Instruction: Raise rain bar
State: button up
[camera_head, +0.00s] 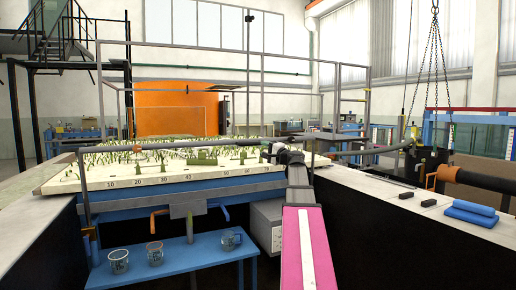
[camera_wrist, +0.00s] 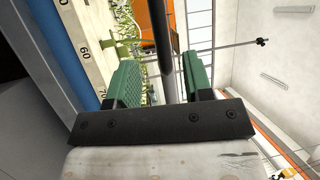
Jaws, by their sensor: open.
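The rain bar is a long dark pipe (camera_head: 120,148) running level across the near edge of the planted flume board in the head view. Its left end meets a thin upright post. In the wrist view the dark bar (camera_wrist: 158,35) runs down from the top edge between my green fingers. In the wrist view my gripper (camera_wrist: 163,80) is open, with a finger on each side of the bar. Contact with the bar cannot be made out.
The planted board (camera_head: 150,182) with a numbered scale lies under the bar. A blue shelf (camera_head: 190,262) below holds several clear beakers. Folded blue cloths (camera_head: 470,212) and black blocks lie on the right ledge. A dark bucket (camera_head: 428,160) hangs on chains at the right.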

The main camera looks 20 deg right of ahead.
jog(key=shift+v, duration=1.1)
jog(key=s+a+f+n+g+h, duration=0.1)
jog(key=s+a+f+n+g, duration=0.15)
jog(key=a+f, duration=0.7)
jog(key=s+a+f+n+g, duration=0.15)
jog(key=a+f+g, duration=0.25)
jog(key=f, duration=1)
jog(key=s+a+f+n+g+h, duration=0.15)
jog(key=a+f+g, duration=0.25)
jog(key=a+f, duration=0.5)
jog(key=s+a+f+n+g+h, duration=0.3)
jog(key=s+f, duration=0.6)
jog(key=f, duration=0.3)
jog(key=s+a+f+n+g+h, duration=0.2)
jog(key=s+f+n+g+h, duration=0.1)
jog(key=s+f, duration=0.7)
jog(key=shift+s+a+f+n+g, duration=0.15)
jog(key=shift+a+f+n+g, duration=0.2)
jog(key=shift+f+g, duration=0.55)
